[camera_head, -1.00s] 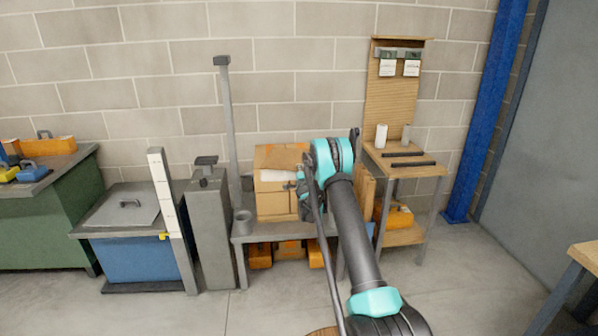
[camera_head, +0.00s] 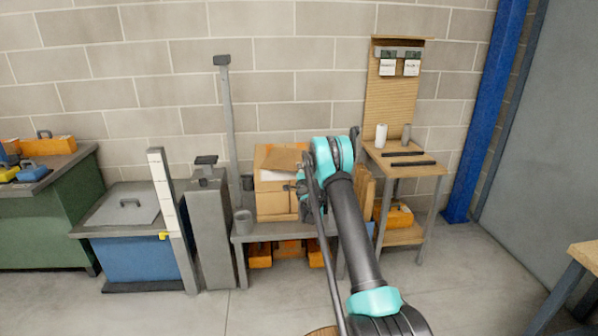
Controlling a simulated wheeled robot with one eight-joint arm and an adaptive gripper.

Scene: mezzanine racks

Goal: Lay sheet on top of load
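The load looks like a tan cardboard box (camera_head: 275,203) with a white label, standing on a low grey bench in the middle. A flat brown sheet (camera_head: 284,159) shows at the top of the box, near its right side. I cannot tell whether it rests on the box or is held just above it. My gripper (camera_head: 302,185) is at the box's right edge, next to the sheet. My teal and dark arm hides most of it and the right side of the box. Its fingers are too small and covered to read.
A grey post (camera_head: 228,120) and a grey pedestal (camera_head: 210,232) stand left of the box. A blue bin (camera_head: 130,258) with a grey lid is further left. A wooden stand (camera_head: 410,170) with a cup and dark bars is at right. Orange bins sit under the bench (camera_head: 262,234).

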